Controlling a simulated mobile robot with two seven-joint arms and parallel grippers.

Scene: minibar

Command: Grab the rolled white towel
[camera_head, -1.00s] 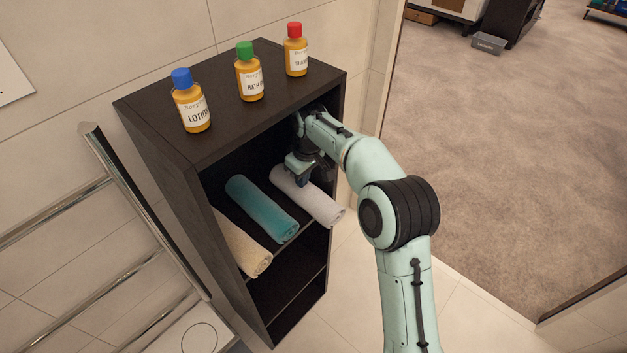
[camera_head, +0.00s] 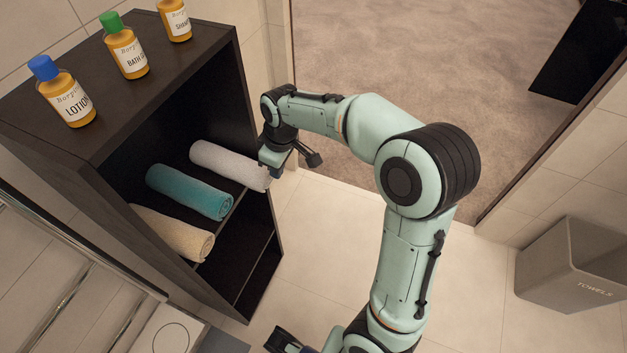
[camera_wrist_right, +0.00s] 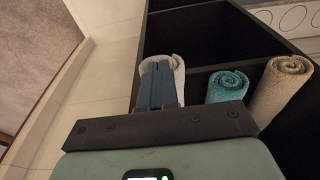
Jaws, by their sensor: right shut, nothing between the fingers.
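The rolled white towel (camera_head: 228,164) lies on the shelf inside the dark cabinet, at the right of three rolls. Its near end sticks out a little past the shelf edge. My right gripper (camera_head: 274,172) is at this near end, outside the cabinet, with its fingers together and empty. In the right wrist view the closed fingers (camera_wrist_right: 159,85) cover part of the white towel's spiral end (camera_wrist_right: 179,66). I cannot tell whether they touch it. At the head view's bottom edge a dark, cut-off part may be my left gripper (camera_head: 283,341); its jaws are unclear.
A teal rolled towel (camera_head: 189,191) and a beige one (camera_head: 174,234) lie left of the white one. Several bottles stand on the cabinet top (camera_head: 120,100). A grey towel bin (camera_head: 567,270) stands at right. The tiled floor (camera_head: 325,235) before the cabinet is clear.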

